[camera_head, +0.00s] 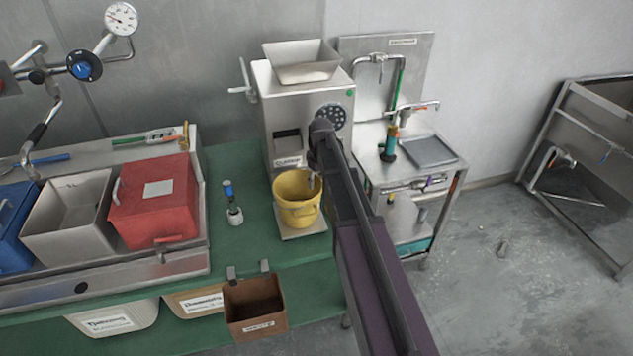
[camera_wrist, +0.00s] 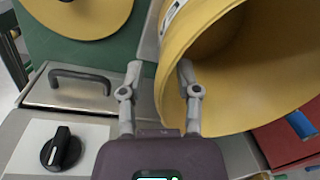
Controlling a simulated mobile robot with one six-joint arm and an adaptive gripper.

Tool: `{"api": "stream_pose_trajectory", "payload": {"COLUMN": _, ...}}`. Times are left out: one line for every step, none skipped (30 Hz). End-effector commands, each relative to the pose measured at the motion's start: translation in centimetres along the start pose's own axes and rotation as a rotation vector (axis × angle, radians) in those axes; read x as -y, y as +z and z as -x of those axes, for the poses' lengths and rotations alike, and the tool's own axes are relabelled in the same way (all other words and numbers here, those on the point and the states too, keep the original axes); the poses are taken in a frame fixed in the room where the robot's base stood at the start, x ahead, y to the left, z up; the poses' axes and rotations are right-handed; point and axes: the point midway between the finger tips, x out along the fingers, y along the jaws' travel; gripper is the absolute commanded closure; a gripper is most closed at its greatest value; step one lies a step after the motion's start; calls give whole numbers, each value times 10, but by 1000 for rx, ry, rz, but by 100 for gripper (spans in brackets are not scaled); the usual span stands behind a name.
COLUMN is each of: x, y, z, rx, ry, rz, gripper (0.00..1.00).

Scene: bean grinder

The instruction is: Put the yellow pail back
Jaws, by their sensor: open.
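The yellow pail (camera_head: 294,212) stands upright on a small plate (camera_head: 303,231) on the green bench, under the front of the metal grinder (camera_head: 282,112). My gripper (camera_head: 315,178) reaches down at the pail's right rim; my arm hides part of it. In the wrist view the pail (camera_wrist: 225,105) fills the upper right, its open mouth showing. The open fingers of my gripper (camera_wrist: 160,72) appear on either side of the pail's rim, the right finger over its mouth side. I cannot tell whether they touch it.
A blue-topped tool (camera_head: 232,203) stands left of the pail. A red bin (camera_head: 155,205) and a grey bin (camera_head: 68,215) sit further left. A brown box (camera_head: 254,308) hangs at the bench's front edge. A sink stand (camera_head: 405,170) is at right.

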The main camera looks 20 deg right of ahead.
Motion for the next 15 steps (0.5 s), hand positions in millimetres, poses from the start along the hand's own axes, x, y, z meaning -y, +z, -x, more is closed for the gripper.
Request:
{"api": "stream_pose_trajectory", "payload": {"x": 0, "y": 0, "z": 1, "rx": 0, "ry": 0, "rz": 0, "gripper": 57}}
{"api": "stream_pose_trajectory", "payload": {"x": 0, "y": 0, "z": 2, "rx": 0, "ry": 0, "rz": 0, "gripper": 57}}
{"api": "stream_pose_trajectory", "payload": {"x": 0, "y": 0, "z": 3, "rx": 0, "ry": 0, "rz": 0, "gripper": 57}}
{"api": "stream_pose_trajectory", "payload": {"x": 1, "y": 0, "z": 4, "rx": 0, "ry": 0, "rz": 0, "gripper": 57}}
{"api": "stream_pose_trajectory", "payload": {"x": 1, "y": 0, "z": 5, "rx": 0, "ry": 0, "rz": 0, "gripper": 57}}
{"api": "stream_pose_trajectory", "payload": {"x": 1, "y": 0, "z": 7, "rx": 0, "ry": 0, "rz": 0, "gripper": 57}}
{"api": "stream_pose_trajectory", "payload": {"x": 1, "y": 0, "z": 9, "rx": 0, "ry": 0, "rz": 0, "gripper": 57}}
{"api": "stream_pose_trajectory", "payload": {"x": 1, "y": 0, "z": 11, "rx": 0, "ry": 0, "rz": 0, "gripper": 57}}
{"api": "stream_pose_trajectory", "payload": {"x": 1, "y": 0, "z": 13, "rx": 0, "ry": 0, "rz": 0, "gripper": 57}}
{"api": "stream_pose_trajectory", "payload": {"x": 1, "y": 0, "z": 15, "rx": 0, "ry": 0, "rz": 0, "gripper": 57}}
{"api": "stream_pose_trajectory", "payload": {"x": 1, "y": 0, "z": 18, "rx": 0, "ry": 0, "rz": 1, "gripper": 57}}
{"api": "stream_pose_trajectory", "payload": {"x": 1, "y": 0, "z": 21, "rx": 0, "ry": 0, "rz": 1, "gripper": 57}}
{"api": "stream_pose_trajectory", "payload": {"x": 1, "y": 0, "z": 23, "rx": 0, "ry": 0, "rz": 1, "gripper": 57}}
{"api": "stream_pose_trajectory", "payload": {"x": 1, "y": 0, "z": 26, "rx": 0, "ry": 0, "rz": 1, "gripper": 57}}
{"api": "stream_pose_trajectory", "payload": {"x": 1, "y": 0, "z": 29, "rx": 0, "ry": 0, "rz": 1, "gripper": 57}}
